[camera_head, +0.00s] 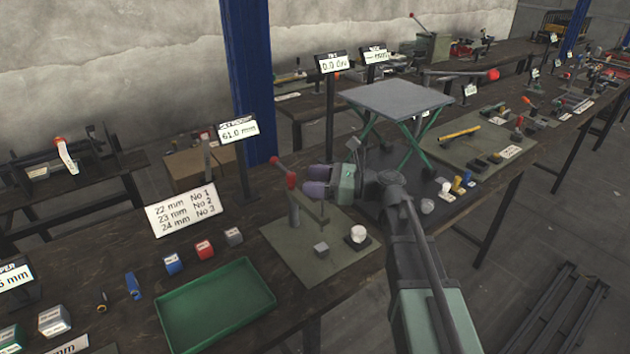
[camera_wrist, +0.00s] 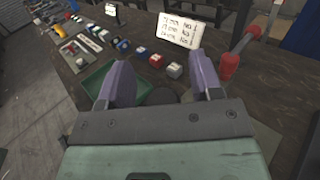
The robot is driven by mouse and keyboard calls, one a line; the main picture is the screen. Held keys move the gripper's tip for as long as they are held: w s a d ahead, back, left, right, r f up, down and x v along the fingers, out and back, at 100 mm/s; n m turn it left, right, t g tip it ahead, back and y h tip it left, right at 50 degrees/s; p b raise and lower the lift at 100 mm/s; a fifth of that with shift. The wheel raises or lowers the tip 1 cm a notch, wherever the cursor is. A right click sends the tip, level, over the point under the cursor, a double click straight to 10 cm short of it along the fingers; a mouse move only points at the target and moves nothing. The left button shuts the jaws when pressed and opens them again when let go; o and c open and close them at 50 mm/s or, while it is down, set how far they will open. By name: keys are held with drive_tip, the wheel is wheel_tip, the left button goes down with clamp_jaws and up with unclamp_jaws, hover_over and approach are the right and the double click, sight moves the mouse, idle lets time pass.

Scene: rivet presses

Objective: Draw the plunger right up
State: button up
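A small grey press (camera_head: 294,210) stands on a green mat (camera_head: 290,252). At its top is a lever with a red hub (camera_head: 291,180) and a red tip (camera_head: 275,161); the lever slants up and to the left. The lever also shows in the wrist view (camera_wrist: 230,65), just outside the right finger. A display (camera_head: 238,130) behind the press reads 61.0 mm. My gripper (camera_head: 306,180) is open and empty, with its purple fingers close to the right of the red hub. Its spread fingers also show in the wrist view (camera_wrist: 160,62). I cannot make out the plunger clearly.
A grey block (camera_head: 321,249) and a white knob on a dark base (camera_head: 357,235) are on the mat. A green tray (camera_head: 216,306) and small blue, red and grey blocks (camera_head: 204,249) lie left. A raised grey platform (camera_head: 395,97) stands behind my arm.

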drive_tip(key=v, duration=1.1)
